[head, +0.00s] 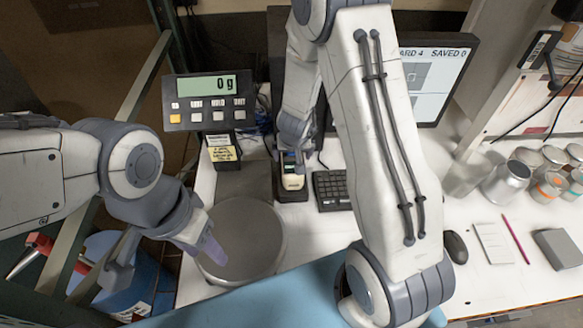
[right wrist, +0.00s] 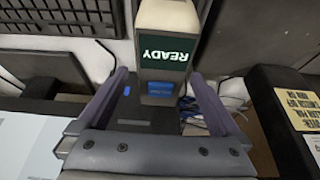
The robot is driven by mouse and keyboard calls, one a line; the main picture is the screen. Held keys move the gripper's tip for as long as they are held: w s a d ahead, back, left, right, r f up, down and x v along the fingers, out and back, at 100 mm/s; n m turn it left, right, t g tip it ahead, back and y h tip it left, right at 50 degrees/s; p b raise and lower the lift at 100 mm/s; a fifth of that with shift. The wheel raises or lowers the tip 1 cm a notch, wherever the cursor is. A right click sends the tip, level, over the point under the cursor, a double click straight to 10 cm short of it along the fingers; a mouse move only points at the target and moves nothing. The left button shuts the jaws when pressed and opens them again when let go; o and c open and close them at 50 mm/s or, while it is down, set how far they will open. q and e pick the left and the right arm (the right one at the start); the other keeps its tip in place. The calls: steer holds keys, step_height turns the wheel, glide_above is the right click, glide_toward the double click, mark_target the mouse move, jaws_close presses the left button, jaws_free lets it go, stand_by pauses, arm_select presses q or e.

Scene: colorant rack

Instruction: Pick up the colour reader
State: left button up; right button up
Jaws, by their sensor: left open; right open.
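The colour reader (head: 292,182) is a small upright device seated in a dark dock (head: 291,195) beside the keyboard. In the right wrist view the reader (right wrist: 165,45) shows a lit READY screen and a blue button. My right gripper (right wrist: 160,82) is open, with one finger on each side of the reader and visible gaps between. In the head view the right gripper (head: 293,150) is right at the reader, partly covering it. My left gripper (head: 165,258) is open and empty at the left, by the round scale plate.
A scale display (head: 208,100) reading 0 g stands behind the round plate (head: 240,240). A keyboard (head: 333,190) is right of the dock, with a monitor (head: 437,75) behind. Jars (head: 506,182), a mouse (head: 456,248) and a notepad (head: 494,243) lie further right.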

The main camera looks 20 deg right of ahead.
steer(key=b+x, duration=0.1)
steer(key=x, duration=0.3)
steer(key=shift+f+b, duration=0.3)
steer(key=shift+b, duration=0.05)
steer(key=shift+a+r, duration=0.1)
jaws_close()
steer(key=shift+w, duration=0.1)
